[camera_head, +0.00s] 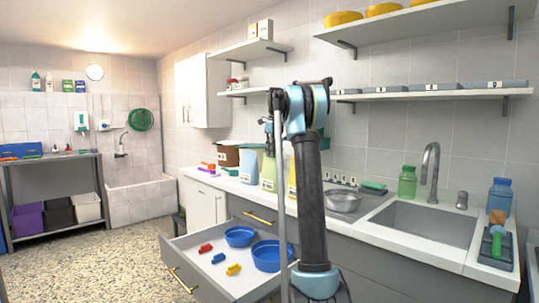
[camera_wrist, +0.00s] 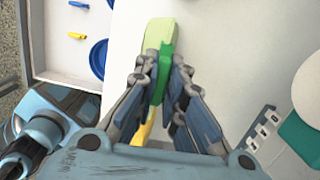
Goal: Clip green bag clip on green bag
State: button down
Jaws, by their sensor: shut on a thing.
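My gripper (camera_wrist: 163,82) is shut on the green bag clip (camera_wrist: 164,72), which stands upright between the fingertips in the wrist view. The light green top of the green bag (camera_wrist: 158,33) is right at the clip in that view. I cannot tell whether the clip is around the bag's top or only against it. In the head view the green bag (camera_head: 267,177) stands on the counter, with my gripper above it, partly hidden by my arm. A light blue bag (camera_head: 247,168) stands left of it and a yellow bag (camera_head: 292,181) right of it, partly hidden by my arm.
An open drawer (camera_head: 180,244) below the counter holds red and yellow clips and blue bowls (camera_head: 239,236). A metal bowl (camera_head: 343,201) and a sink (camera_head: 424,221) are to the right. Shelves (camera_head: 434,91) hang above. A brown-topped box (camera_head: 228,154) stands left of the bags.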

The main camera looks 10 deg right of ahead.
jog(key=c, duration=1.6)
grip_release()
jog(key=o, duration=0.5)
jog(key=shift+w+r, duration=0.1)
jog(key=shift+r, duration=2.4)
